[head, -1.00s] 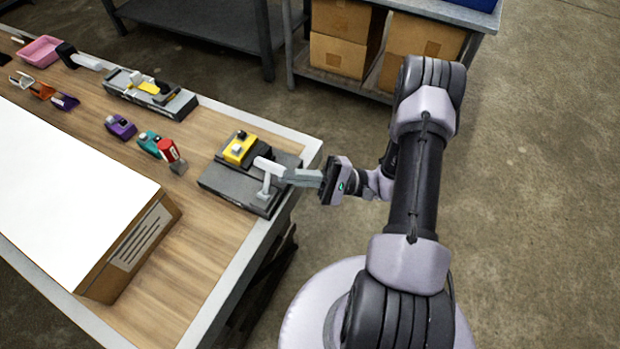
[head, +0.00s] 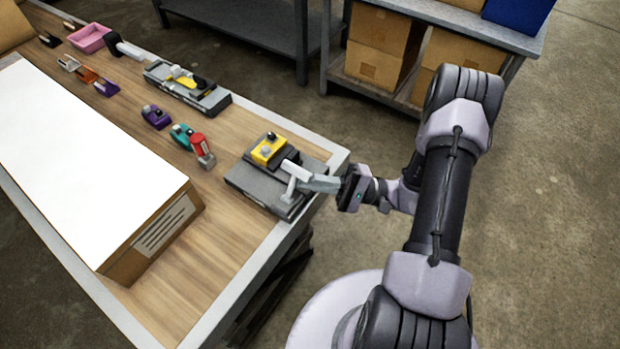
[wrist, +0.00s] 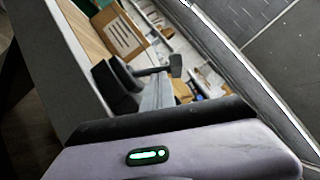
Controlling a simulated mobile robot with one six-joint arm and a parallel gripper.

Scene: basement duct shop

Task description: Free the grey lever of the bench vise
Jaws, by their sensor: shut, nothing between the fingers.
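The bench vise (head: 262,191) is a dark grey block at the near right corner of the workbench, with a yellow block (head: 268,150) on top. A pale grey lever (head: 296,170) stands at its right side. My gripper (head: 312,183) reaches in from the right, its light grey fingers shut and empty, with the tips right beside the lever. I cannot tell whether they touch it. The wrist view shows a grey bar (wrist: 155,95) and dark parts ahead of my wrist; the lever is not clear there.
A large white-topped box (head: 90,160) fills the bench's near left. Small red, teal and purple tools lie behind it. A second grey device (head: 190,95) with a yellow part stands farther back. A shelf with cardboard boxes (head: 380,50) stands behind. The floor at right is clear.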

